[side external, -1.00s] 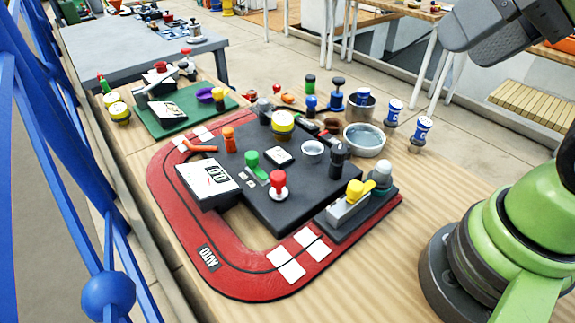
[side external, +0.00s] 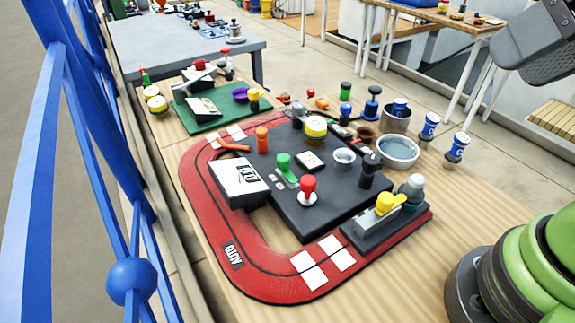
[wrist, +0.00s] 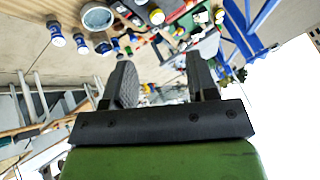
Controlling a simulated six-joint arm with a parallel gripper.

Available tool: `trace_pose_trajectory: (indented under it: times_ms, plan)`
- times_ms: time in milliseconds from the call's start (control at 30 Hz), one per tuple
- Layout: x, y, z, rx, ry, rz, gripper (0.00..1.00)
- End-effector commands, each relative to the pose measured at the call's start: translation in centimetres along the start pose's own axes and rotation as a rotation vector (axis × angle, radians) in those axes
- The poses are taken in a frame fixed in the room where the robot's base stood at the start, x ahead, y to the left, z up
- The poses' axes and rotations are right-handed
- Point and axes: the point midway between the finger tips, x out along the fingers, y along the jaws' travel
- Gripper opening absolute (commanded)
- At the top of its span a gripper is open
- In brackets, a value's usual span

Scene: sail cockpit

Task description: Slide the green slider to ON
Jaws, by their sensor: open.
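The green slider (side external: 284,161) is a green knob on a short green arm, standing on the dark panel (side external: 316,215) in the middle of the side external view. Small pale label plates lie just left of its track; their lettering is too small to read. My gripper (wrist: 160,82) shows in the wrist view with its two dark fingers spread apart and nothing between them. In the side external view only part of my arm shows at the right edge, well away from the slider. I cannot pick out the slider in the wrist view.
A red knob (side external: 308,186) stands close beside the slider, and an orange knob (side external: 262,139) stands behind. A white-topped box (side external: 238,180) is at left. A yellow-handled lever (side external: 385,203) sits at right. Bowls, cans and a red track (side external: 262,284) surround the panel.

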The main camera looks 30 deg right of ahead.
Motion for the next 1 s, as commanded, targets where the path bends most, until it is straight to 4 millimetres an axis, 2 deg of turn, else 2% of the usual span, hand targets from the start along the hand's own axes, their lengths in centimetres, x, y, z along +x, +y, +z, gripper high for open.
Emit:
trace_pose_trajectory:
  times_ms: [133,233,367,467,600,700,833,1000]
  plan:
    - [0.3,-0.8,-1.4,-0.008,-0.037,0.009,0.53]
    - [1.2,-1.9,-3.5,-0.022,-0.091,0.027,0.53]
    - [3.5,-3.9,-6.6,-0.046,-0.176,0.057,0.53]
    - [6.0,-5.3,-8.6,-0.065,-0.24,0.085,0.53]
    - [10.5,-7.0,-10.5,-0.089,-0.326,0.128,0.53]
    - [14.3,-8.1,-11.1,-0.11,-0.383,0.161,0.53]
    - [19.5,-9.2,-11.0,-0.137,-0.454,0.208,0.53]
    - [25.4,-9.7,-9.5,-0.163,-0.525,0.263,0.53]
